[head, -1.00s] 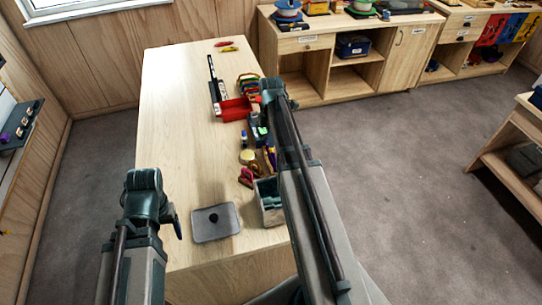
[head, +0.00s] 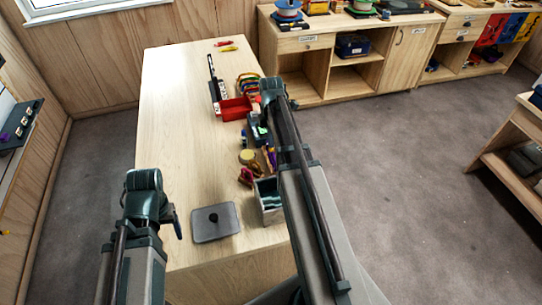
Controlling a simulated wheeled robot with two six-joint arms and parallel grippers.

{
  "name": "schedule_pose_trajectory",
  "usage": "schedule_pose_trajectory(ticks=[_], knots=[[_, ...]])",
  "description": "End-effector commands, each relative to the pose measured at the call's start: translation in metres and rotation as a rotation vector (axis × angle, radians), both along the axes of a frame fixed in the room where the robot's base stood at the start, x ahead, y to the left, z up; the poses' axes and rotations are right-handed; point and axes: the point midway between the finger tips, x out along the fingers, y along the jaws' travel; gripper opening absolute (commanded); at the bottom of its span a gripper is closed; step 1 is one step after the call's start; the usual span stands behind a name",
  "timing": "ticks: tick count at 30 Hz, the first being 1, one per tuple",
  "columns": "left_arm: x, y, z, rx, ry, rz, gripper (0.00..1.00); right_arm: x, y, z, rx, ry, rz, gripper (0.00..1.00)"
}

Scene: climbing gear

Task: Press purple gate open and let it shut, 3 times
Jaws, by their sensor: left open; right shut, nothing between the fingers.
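I cannot single out the purple gate in the head view. A narrow black-and-white rack (head: 215,85) stands on the far half of the table, and small coloured loops (head: 248,84) lie beside it; their details are too small to read. My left gripper (head: 178,227) hangs at the near left of the table beside the grey tray, mostly hidden by its own arm. It is open and empty. My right gripper (head: 257,127) is over the table's right edge by the red bin, partly hidden by its arm. It is shut and empty.
A red bin (head: 236,108) stands near the table's right edge. A grey tray (head: 216,223) with a dark knob and an open grey box (head: 268,203) are at the near end. Small gear lines the right edge. The left and middle of the table (head: 180,110) are clear.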

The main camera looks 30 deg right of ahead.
Motion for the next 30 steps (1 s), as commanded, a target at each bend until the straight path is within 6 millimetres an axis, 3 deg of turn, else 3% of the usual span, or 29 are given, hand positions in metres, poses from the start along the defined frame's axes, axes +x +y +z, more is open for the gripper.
schedule_pose_trajectory(ticks=[24, 30], knots=[[0.000, 0.000, -0.025, 0.000, 0.000, -0.001, 0.71, 0.000, 0.000, -0.025, 0.000, 0.000, 0.000, 0.00], [0.000, 0.000, -0.017, 0.000, 0.000, -0.001, 0.71, 0.000, 0.000, -0.017, 0.000, 0.000, 0.000, 0.00]])
